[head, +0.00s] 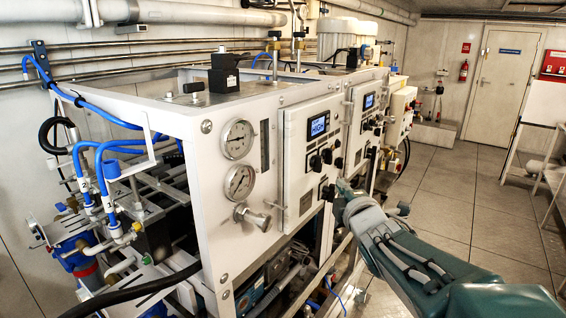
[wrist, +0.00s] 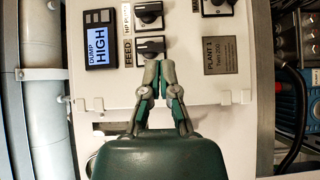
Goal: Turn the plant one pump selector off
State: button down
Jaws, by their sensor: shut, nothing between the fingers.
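The plant one panel (head: 297,170) is the nearer white control box in the head view, with a lit blue screen (head: 318,125). In the wrist view its plate (wrist: 206,55) reads PLANT 1. One black rotary selector (wrist: 150,46) sits by a label that looks like FEED. Another selector (wrist: 149,13) sits by a label that looks like HP PUMP. Both pointers look crosswise in that view. My gripper (wrist: 158,68) is shut and empty, its fingertips just below the FEED selector in the picture. Whether they touch it is unclear. In the head view my gripper (head: 341,186) is beside the panel's lower right.
A third selector (wrist: 218,5) is cut off at the top of the wrist view. A second panel (head: 368,115) stands behind. Two gauges (head: 239,160) and a valve handle (head: 252,217) are left of the near panel. The tiled floor (head: 450,195) to the right is mostly clear.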

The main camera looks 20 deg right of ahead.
send_near(326, 162)
jog(key=w, duration=0.4)
jog(key=w+d, duration=0.1)
jog(key=w, duration=0.2)
dwell(0.4)
jog(key=shift+a, duration=0.1)
jog(key=shift+a+f+n+t, duration=0.1)
jog(key=shift+a+n+t, duration=0.1)
jog(key=shift+n+t, duration=0.2)
jog(key=shift+d+f, duration=0.1)
jog(key=shift+d, duration=0.1)
